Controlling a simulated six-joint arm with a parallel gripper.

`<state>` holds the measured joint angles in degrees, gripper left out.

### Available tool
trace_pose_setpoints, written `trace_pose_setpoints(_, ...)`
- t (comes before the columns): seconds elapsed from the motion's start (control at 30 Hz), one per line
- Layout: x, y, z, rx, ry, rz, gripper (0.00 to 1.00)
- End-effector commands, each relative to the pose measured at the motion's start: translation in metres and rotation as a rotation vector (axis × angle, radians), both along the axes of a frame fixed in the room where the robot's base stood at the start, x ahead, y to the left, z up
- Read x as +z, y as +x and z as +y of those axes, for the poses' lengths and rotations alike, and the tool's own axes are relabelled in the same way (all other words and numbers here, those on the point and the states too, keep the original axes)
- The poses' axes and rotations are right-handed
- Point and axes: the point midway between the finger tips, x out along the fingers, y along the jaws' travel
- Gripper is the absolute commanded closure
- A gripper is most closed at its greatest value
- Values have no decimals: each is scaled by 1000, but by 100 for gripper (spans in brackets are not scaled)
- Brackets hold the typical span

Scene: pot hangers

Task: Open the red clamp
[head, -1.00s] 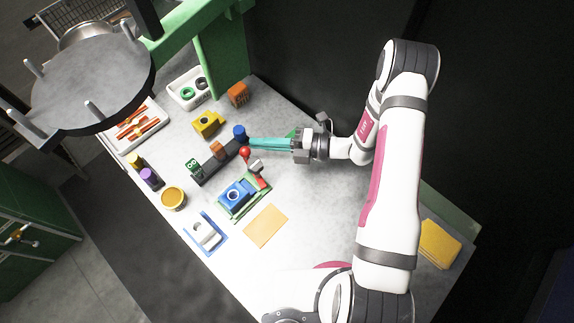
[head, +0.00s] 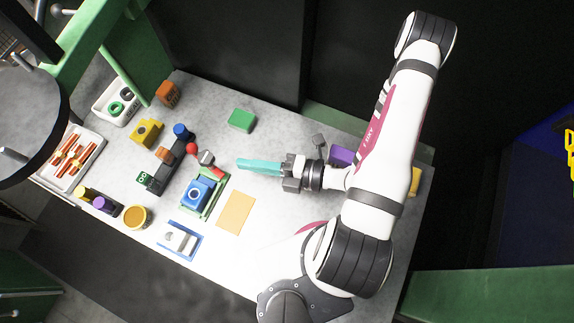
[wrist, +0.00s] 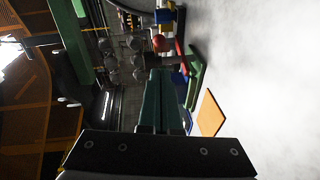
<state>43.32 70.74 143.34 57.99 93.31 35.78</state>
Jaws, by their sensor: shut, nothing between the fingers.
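The red clamp (head: 217,169) stands at the back corner of a green base (head: 216,204). Its lever ends in a red ball (head: 191,148), with a grey part between ball and red body. A blue block (head: 200,192) with a round hole sits on the base. Whether the clamp presses on the block is too small to tell. My gripper (head: 238,163) has teal fingers, shut and empty, to the right of the clamp and apart from it. In the wrist view, the fingers (wrist: 159,78) point towards the red ball (wrist: 159,42) and clamp (wrist: 180,47).
A dark rack (head: 165,165) with coloured pieces stands left of the clamp. An orange mat (head: 235,212) lies in front right, and a green block (head: 241,120) behind. A purple block (head: 341,156) is near my wrist. Bare table lies around my gripper.

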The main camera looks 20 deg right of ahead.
Motion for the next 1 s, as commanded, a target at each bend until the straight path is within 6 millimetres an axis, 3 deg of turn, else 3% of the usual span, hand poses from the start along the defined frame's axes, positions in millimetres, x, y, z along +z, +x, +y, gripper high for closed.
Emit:
trace_pose_setpoints(0.47, 11, -47, -75, -6, -8, -2, 100)
trace_pose_setpoints(1.0, 91, -78, -41, 1052, -653, -885, 100)
